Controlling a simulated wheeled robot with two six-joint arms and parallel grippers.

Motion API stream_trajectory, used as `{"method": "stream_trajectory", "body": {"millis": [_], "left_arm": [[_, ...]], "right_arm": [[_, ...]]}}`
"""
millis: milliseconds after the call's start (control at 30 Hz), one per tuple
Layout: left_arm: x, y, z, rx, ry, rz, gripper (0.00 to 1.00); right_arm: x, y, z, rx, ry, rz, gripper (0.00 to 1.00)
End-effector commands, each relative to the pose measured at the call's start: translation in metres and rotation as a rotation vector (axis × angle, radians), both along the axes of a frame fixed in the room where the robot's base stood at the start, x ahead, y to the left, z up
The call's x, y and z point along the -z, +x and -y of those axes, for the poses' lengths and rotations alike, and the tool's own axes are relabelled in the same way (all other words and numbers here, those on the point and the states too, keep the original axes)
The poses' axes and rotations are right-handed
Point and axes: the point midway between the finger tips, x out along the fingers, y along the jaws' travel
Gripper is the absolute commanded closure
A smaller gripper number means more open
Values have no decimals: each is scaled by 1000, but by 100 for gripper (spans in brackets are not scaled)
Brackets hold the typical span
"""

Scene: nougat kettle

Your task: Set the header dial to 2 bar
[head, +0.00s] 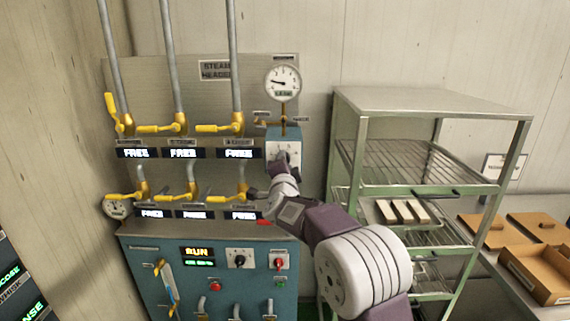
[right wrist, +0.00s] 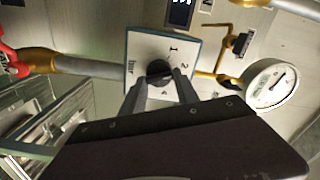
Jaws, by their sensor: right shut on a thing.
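The header dial is a black knob (right wrist: 158,69) on a pale plate (right wrist: 143,46) marked 1, 2, 4 and bar. Its blue box (head: 271,136) is at the right of the steam header panel in the head view. My right gripper (head: 281,165) reaches the plate from below, and its two fingers (right wrist: 157,84) are shut on the knob. The fingers hide part of the knob, and I cannot tell which mark it points to. The round pressure gauge (head: 283,82) above the box has its needle pointing left; its small readout is too blurred to read surely. My left gripper is not in view.
Yellow valve levers (head: 157,128) and FREE displays (head: 183,153) fill the panel left of the dial. A metal rack (head: 432,103) stands close to the right of my right arm. A blue control cabinet (head: 200,258) is below.

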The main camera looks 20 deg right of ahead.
Motion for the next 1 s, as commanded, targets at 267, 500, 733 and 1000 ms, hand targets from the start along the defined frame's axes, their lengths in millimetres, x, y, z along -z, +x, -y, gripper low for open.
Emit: {"method": "stream_trajectory", "body": {"millis": [267, 500, 733, 1000], "left_arm": [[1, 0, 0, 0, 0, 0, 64], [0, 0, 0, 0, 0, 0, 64], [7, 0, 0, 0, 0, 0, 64], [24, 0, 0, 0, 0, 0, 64]], "right_arm": [[5, 0, -1, -3, 1, -9, 55], [3, 0, -1, -1, 1, -5, 41], [3, -11, -4, -2, 2, -2, 41], [4, -65, -20, -3, 2, -2, 41]]}}
